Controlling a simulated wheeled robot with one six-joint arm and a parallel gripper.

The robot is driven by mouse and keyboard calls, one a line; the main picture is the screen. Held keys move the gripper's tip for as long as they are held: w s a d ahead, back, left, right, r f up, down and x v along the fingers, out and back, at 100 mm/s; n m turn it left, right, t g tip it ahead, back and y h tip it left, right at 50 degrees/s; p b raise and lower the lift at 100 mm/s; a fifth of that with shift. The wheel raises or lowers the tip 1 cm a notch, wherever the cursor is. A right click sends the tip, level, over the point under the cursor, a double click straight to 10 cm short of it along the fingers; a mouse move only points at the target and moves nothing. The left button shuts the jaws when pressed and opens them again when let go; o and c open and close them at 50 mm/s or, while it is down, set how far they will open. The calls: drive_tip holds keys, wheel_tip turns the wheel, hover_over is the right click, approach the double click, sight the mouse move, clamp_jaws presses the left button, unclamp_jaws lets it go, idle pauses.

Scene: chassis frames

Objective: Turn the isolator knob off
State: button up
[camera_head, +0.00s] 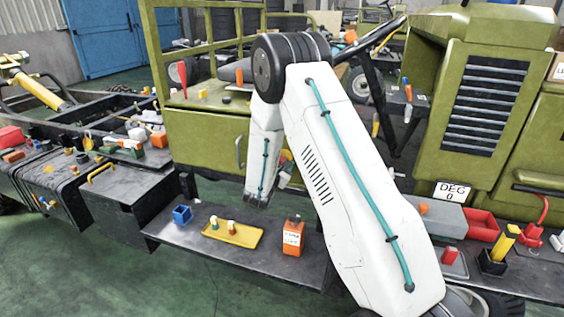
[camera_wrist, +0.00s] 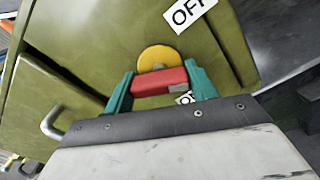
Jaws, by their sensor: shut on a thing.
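The isolator knob shows in the wrist view as a red bar handle (camera_wrist: 160,82) in front of a round yellow plate (camera_wrist: 157,57) on an olive-green panel. The teal fingers of my gripper (camera_wrist: 158,76) are shut on the two ends of the red handle. The handle lies nearly level across that view. A white OFF label (camera_wrist: 190,11) is above and right of the knob.
A metal handle (camera_wrist: 52,122) sticks out of the panel at left. In the head view a shelf below my arm carries a blue box (camera_head: 182,215), a yellow tray (camera_head: 243,235) and an orange box (camera_head: 293,238). A red bin (camera_head: 478,226) stands at right.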

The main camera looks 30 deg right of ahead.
drive_tip(key=shift+n, duration=2.7)
drive_tip(key=shift+w, duration=0.1)
drive_tip(key=o, duration=1)
drive_tip(key=shift+a, duration=0.1)
drive_tip(key=v, duration=0.7)
drive_tip(key=shift+s+a, duration=0.25)
drive_tip(key=shift+a, duration=0.05)
